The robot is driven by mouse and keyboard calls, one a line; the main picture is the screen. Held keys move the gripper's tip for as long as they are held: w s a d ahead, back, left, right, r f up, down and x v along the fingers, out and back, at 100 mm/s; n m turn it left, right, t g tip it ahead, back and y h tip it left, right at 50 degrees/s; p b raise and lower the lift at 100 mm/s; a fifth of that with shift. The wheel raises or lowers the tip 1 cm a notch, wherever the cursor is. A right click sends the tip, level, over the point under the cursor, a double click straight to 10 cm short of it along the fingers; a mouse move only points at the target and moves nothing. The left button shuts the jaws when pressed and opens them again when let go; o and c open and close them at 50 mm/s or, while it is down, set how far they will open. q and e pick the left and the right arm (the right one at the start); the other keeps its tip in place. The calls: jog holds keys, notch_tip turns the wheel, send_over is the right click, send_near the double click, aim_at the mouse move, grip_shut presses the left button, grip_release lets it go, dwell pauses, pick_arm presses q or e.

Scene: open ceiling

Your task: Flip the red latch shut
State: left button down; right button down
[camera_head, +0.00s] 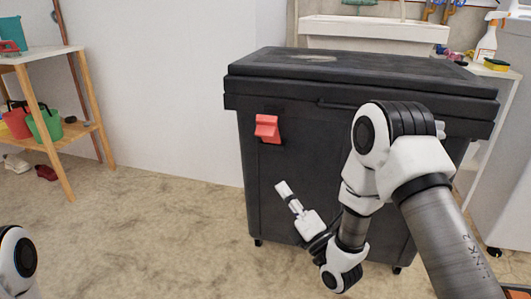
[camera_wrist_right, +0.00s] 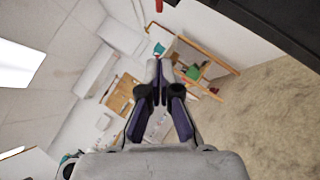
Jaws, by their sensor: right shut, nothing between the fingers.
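A red latch (camera_head: 267,128) is on the front of a large black bin (camera_head: 330,185), near its left corner just under the lid. Its lower part looks tilted outward from the bin's face. My right gripper (camera_head: 281,187) is shut and empty, below the latch and apart from it, in front of the bin. In the right wrist view the closed fingers (camera_wrist_right: 157,68) point up the picture, with nothing between them. A bit of red (camera_wrist_right: 159,5) shows at the top edge beside the dark bin (camera_wrist_right: 270,22). My left gripper is out of view.
The bin's lid (camera_head: 350,65) lies down on it. A wooden shelf (camera_head: 55,125) with buckets stands at the left. A sink (camera_head: 375,30) and a counter with a spray bottle (camera_head: 487,42) are behind. The floor (camera_head: 150,215) left of the bin is clear.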

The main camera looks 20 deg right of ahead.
jog(key=p, duration=0.9)
send_near(259, 136)
jog(key=w+a, duration=0.2)
jog(key=a, duration=0.1)
jog(key=w+r+b, duration=0.1)
jog(key=w+d+r+b, duration=0.1)
jog(key=w, duration=0.1)
jog(key=shift+w+d+r, duration=0.1)
jog(key=shift+w+d, duration=0.1)
jog(key=shift+w, duration=0.05)
jog(key=shift+r, duration=0.1)
